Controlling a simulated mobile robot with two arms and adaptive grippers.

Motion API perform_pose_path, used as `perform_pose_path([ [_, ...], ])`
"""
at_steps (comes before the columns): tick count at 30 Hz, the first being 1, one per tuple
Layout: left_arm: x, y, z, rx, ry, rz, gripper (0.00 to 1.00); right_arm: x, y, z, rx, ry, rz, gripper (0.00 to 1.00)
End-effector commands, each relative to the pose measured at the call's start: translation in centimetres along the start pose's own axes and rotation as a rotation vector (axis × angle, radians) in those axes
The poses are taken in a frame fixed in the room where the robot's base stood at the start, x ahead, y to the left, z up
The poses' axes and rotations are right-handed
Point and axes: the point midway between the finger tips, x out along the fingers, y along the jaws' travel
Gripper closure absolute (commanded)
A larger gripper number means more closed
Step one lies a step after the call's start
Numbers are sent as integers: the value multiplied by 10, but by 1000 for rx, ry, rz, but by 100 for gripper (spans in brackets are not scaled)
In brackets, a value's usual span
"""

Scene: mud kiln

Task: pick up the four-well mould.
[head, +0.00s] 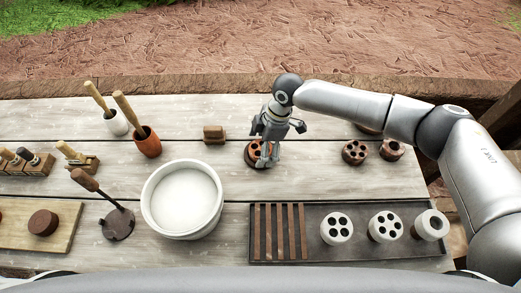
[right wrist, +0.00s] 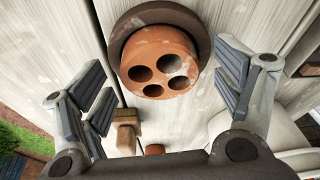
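An orange terracotta mould (right wrist: 160,50) with four round wells in its top fills the upper middle of the right wrist view. It sits in a darker brown round holder (right wrist: 207,28). In the head view the orange mould (head: 254,153) is partly hidden behind my right gripper (head: 267,153), which points down at it. In the right wrist view my right gripper's fingers are spread wide, with clear space to the mould on both sides. The gripper is open and empty. My left gripper is not in view.
Two brown pieces, one a holed mould (head: 354,152), stand right on the table. A dark tray (head: 320,256) in front holds slats and pale holed cylinders. A white bucket (head: 148,205) stands front left. A small wooden brush or block (head: 214,134) is left of the gripper.

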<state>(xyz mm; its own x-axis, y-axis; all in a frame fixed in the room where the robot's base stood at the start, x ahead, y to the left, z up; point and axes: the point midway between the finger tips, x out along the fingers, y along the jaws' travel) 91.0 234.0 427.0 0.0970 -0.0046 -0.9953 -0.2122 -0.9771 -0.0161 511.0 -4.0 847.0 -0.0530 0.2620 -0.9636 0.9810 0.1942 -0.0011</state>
Motion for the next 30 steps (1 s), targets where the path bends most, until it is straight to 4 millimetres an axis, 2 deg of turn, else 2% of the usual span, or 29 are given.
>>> perform_pose_path([
  [2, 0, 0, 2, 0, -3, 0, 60, 0, 0, 0, 0, 0, 0, 27],
  [12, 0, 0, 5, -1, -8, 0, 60, -1, 0, 0, 0, 0, 0, 69],
  [23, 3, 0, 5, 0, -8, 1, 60, -5, 1, -2, -1, 2, 2, 70],
  [29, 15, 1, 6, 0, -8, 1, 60, -29, 1, -9, -4, 4, 5, 70],
  [30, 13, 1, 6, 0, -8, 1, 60, -35, -4, -12, -5, 4, 2, 70],
])
